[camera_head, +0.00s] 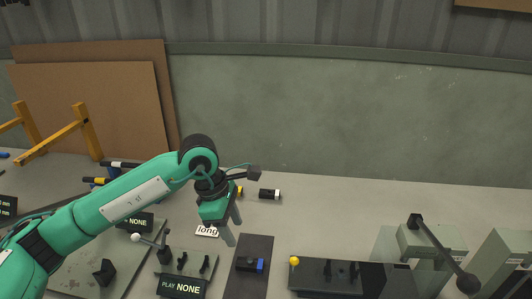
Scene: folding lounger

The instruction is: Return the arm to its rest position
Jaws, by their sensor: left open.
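My left arm (137,199), green with black joints, reaches in from the lower left over the bench. My left gripper (231,228) points down with its two grey fingers apart and nothing visible between them. My right gripper is not in view.
Small fixtures and a "PLAY NONE" sign (181,287) stand below the gripper. A black cylinder (269,194) lies behind it. Right are a black block with a yellow knob (294,261) and a lever (441,252). Yellow wooden stands (88,131) are left. The back right bench is clear.

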